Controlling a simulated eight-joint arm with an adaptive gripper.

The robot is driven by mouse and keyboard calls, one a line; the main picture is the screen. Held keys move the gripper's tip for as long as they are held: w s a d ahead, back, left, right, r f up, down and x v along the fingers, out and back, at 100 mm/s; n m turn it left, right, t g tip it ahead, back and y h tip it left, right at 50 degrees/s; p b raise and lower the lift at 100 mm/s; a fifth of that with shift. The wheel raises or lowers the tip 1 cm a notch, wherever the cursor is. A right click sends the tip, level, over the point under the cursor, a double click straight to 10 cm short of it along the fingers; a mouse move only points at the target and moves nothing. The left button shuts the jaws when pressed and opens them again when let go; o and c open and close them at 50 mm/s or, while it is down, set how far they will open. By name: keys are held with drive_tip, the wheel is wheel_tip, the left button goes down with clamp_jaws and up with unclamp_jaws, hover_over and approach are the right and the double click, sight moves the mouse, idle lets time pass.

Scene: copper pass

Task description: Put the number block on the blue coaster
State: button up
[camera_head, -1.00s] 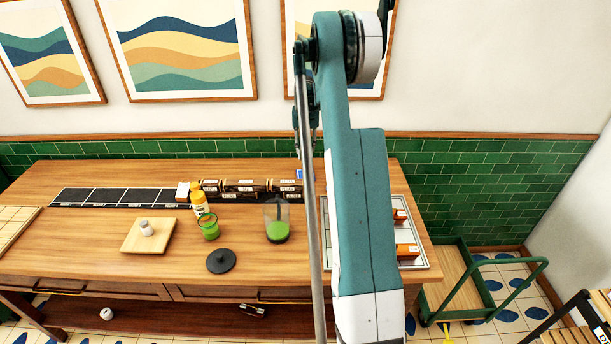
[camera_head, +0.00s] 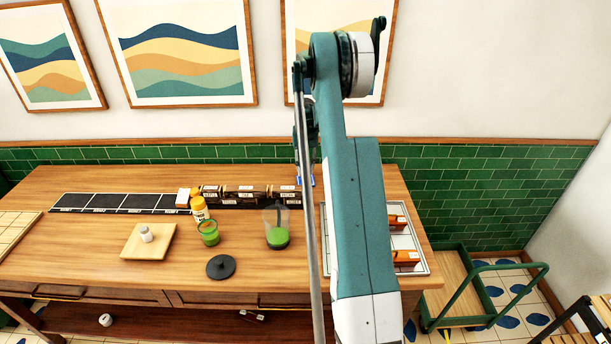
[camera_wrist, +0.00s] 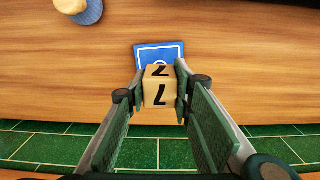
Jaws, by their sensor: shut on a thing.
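The number block (camera_wrist: 160,86) is a pale wooden cube with black digits on the faces I see. My gripper (camera_wrist: 162,96) is shut on it, one green pad at each side. The blue coaster (camera_wrist: 148,54) is a blue square with a white line border, and the block overlaps its lower part in the wrist view. I cannot tell whether the block touches it or is held above it.

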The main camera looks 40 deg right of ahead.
sight(305, 174)
drive_tip(key=shift+f, duration=0.15)
drive_tip(key=shift+f, duration=1.75)
drive_tip(key=shift+f, duration=0.15)
drive_tip(key=o, duration=0.9)
drive_tip(key=shift+r, duration=0.2)
wheel_tip(305, 174, up, 12)
